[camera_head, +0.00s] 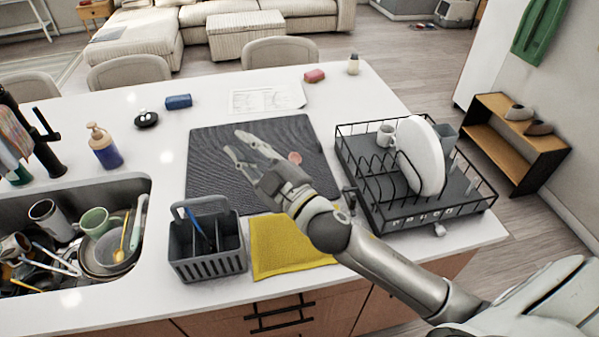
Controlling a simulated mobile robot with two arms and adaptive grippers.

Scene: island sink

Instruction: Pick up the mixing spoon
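No utensil can be singled out for certain as the mixing spoon. A yellow utensil (122,242) stands tilted in a bowl in the sink, and another yellow handle (26,285) lies at the sink's lower left. My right gripper (233,143) is above the dark drying mat (215,190), pointing left and away from me. Its fingers are apart, with nothing between them. It is well to the right of the sink. My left gripper is out of view.
The sink (140,185) is crowded with mugs, bowls and cutlery. A grey caddy (208,262) with a blue-handled brush and a yellow cloth (280,255) lie in front of the mat. A dish rack (440,212) holding plates stands right. A soap bottle (104,150) stands beside the sink.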

